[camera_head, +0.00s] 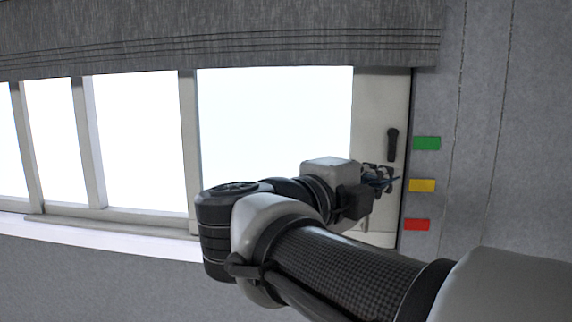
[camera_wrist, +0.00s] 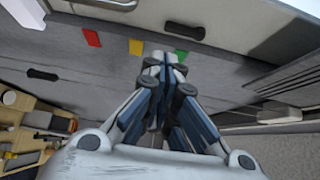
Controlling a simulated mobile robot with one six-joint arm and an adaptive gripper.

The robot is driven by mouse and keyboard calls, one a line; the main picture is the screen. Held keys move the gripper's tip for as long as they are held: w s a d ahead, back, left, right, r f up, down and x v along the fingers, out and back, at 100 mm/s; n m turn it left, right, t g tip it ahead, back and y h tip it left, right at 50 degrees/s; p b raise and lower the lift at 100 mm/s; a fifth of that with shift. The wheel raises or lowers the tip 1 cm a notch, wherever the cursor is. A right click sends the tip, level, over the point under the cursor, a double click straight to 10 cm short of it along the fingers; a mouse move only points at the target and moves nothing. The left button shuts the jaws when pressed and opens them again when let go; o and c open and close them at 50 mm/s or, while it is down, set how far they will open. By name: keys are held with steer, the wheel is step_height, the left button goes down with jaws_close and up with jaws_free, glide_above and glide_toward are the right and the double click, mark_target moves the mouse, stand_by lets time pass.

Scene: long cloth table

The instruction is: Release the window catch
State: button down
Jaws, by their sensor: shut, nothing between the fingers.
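The window catch is a black handle (camera_head: 392,145) on the white window frame (camera_head: 383,100), right of the large pane, standing roughly upright in the head view. A black handle that looks like the same catch (camera_wrist: 184,30) shows near the top of the wrist view, beyond the fingertips. My gripper (camera_head: 392,181) is below the catch in the head view, near the frame's right edge. In the wrist view my gripper (camera_wrist: 168,61) has its fingers together and empty, with a visible gap to the handle.
Green (camera_head: 426,143), yellow (camera_head: 422,185) and red (camera_head: 417,224) tags are on the grey wall right of the frame. A grey blind (camera_head: 220,35) hangs over the window top. In the wrist view, cluttered shelves (camera_wrist: 30,140) stand at lower left.

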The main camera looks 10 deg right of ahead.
mark_target(412, 163)
steer(key=p+x, duration=0.1)
steer(key=x, duration=0.8)
steer(key=shift+w+d, duration=0.25)
steer(key=shift+d, duration=0.05)
